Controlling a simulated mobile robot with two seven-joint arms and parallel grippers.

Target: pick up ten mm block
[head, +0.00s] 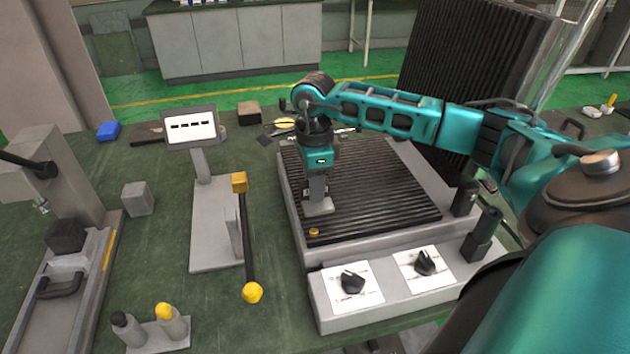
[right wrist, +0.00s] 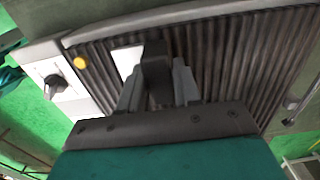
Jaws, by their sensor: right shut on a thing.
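My right gripper (head: 317,194) points down over the left part of the ribbed heating plate (head: 395,200). It is shut on a small block, whose dark face (right wrist: 155,68) shows between the fingers in the right wrist view. A pale flat piece lies at the fingertips in the head view (head: 319,209) and beside the dark face in the right wrist view (right wrist: 126,60). I cannot tell whether it belongs to the held block, or whether it touches the plate. My left gripper is not in view.
A small brass knob (head: 314,232) sits on the plate near its front left edge. Two black dials (head: 352,281) are on the front panel. A stand with a display (head: 191,127) and a yellow-ended rod (head: 248,240) stand to the left. A grey cube (head: 138,199) is farther left.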

